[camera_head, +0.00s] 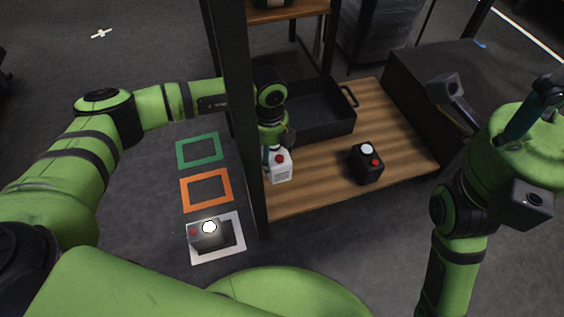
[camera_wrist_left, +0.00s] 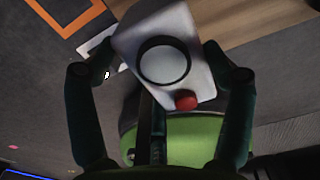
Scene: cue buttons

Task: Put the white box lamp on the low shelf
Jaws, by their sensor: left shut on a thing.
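The white box lamp (camera_head: 281,173) has a red button and a round lamp top; it also shows in the left wrist view (camera_wrist_left: 190,25). My left gripper (camera_head: 273,150) is shut on it, with one finger on each side of the box in the left wrist view (camera_wrist_left: 160,75). The box is over the left part of the low wooden shelf (camera_head: 325,192), just right of the black post. I cannot tell whether its base touches the wood. My right gripper (camera_head: 538,105) is at the far right, partly visible, its opening unclear.
A black box lamp (camera_head: 367,165) stands on the shelf to the right. A black tray (camera_head: 322,124) lies behind. The black post (camera_head: 243,120) rises at the shelf's left corner. On the floor are green (camera_head: 181,157), orange (camera_head: 186,197) and white frames (camera_head: 236,250); a grey lit lamp (camera_head: 207,238) sits in the white one.

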